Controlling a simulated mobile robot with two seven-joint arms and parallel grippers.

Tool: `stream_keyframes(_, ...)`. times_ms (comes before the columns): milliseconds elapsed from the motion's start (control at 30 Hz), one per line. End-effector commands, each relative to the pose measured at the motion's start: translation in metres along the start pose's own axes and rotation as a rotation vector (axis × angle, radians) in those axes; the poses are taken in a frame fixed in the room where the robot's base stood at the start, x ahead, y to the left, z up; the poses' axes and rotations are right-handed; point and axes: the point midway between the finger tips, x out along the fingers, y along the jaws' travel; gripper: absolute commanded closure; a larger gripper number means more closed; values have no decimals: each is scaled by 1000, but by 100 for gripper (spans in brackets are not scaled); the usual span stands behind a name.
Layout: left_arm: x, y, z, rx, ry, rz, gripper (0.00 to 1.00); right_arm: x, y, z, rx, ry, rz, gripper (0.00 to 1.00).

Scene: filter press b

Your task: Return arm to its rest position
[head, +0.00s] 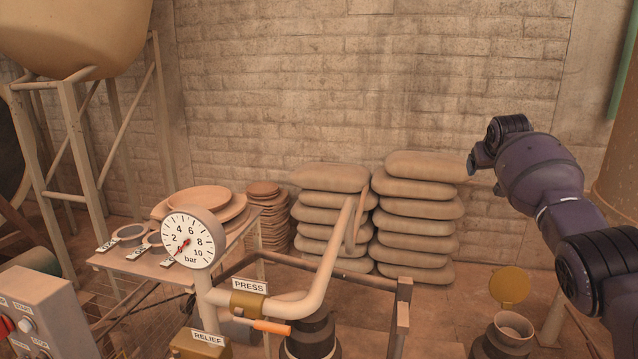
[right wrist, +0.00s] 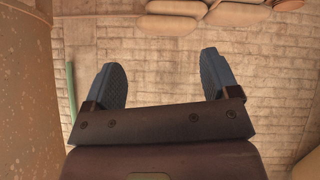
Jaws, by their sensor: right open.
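My right arm (head: 545,175) comes in from the right edge in the head view, raised in front of the brick wall. Its gripper (right wrist: 160,62) shows in the right wrist view with its two dark fingers wide apart and nothing between them. In the head view the gripper end is small and partly hidden by the wrist, to the right of the stacked sacks in the picture and apart from the press fittings. My left gripper is not in view.
A pressure gauge (head: 194,238) and a bent pipe handle (head: 318,289) labelled PRESS stand at front centre. An orange-handled lever (head: 271,327) is below. Sacks (head: 416,209) are stacked by the wall. A control box (head: 50,318) is lower left.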

Motion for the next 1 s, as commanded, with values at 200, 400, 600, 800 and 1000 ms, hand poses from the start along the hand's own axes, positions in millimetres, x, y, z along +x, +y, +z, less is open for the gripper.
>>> stream_keyframes(200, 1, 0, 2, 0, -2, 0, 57, 11, -48, 17, -118, 285, 4, 19)
stream_keyframes(400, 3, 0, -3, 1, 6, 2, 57, 16, -90, 68, -192, 458, -33, 19)
stream_keyframes(600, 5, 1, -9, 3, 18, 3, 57, 13, -125, 137, -233, 572, -86, 19)
stream_keyframes(800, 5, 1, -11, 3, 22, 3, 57, 2, -151, 215, -244, 641, -142, 19)
stream_keyframes(1000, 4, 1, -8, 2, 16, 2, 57, -16, -168, 295, -233, 671, -191, 19)
